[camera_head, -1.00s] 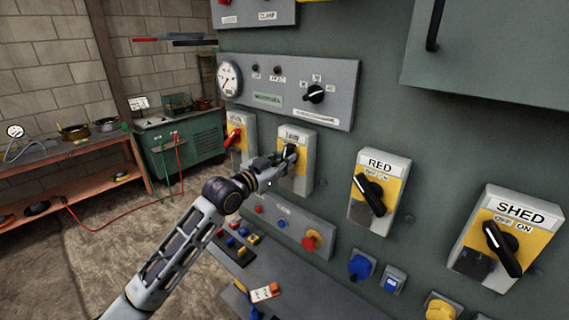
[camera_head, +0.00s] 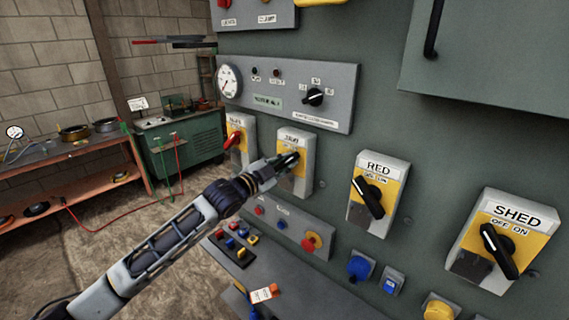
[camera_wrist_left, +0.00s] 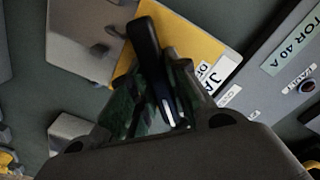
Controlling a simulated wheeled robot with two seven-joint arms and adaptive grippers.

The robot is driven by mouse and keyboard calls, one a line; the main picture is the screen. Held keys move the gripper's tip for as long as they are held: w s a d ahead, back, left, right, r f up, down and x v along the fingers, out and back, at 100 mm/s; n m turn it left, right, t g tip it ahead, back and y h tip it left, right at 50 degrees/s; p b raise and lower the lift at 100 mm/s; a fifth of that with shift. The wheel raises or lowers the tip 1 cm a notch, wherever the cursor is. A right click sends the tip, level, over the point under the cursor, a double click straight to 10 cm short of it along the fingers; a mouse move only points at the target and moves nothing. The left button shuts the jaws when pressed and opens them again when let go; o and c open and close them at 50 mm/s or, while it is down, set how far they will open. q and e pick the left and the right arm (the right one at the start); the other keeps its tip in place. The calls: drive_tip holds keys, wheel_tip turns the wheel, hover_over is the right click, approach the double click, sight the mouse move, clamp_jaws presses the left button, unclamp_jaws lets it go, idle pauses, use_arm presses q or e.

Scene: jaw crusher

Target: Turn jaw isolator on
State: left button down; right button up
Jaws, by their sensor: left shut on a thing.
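The jaw isolator (camera_head: 294,136) is a grey box with a yellow face on the green panel, left of the RED isolator. It also shows in the wrist view with its yellow plate (camera_wrist_left: 199,48) and part of a "JA" label. My left gripper (camera_head: 288,160) is at the front of this box, shut on its black handle (camera_wrist_left: 144,38). In the wrist view the handle stands between the two fingers. The fingers hide much of the handle in the head view, so its exact setting is hard to tell. My right gripper is not in view.
The RED isolator (camera_head: 391,170) and SHED isolator (camera_head: 530,214) are to the right, with black handles. Another isolator with a red handle (camera_head: 232,140) is close on the left. A gauge panel (camera_head: 340,75) is above. Push buttons and a red stop knob (camera_head: 312,242) are below.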

use_arm(q)
drive_tip(key=c, duration=1.4)
unclamp_jaws()
drive_tip(key=shift+o, duration=0.2)
drive_tip(key=shift+s, duration=0.1)
drive_tip(key=v, duration=1.1)
drive_tip(key=shift+s+a, duration=0.25)
drive_tip(key=shift+a, duration=0.05)
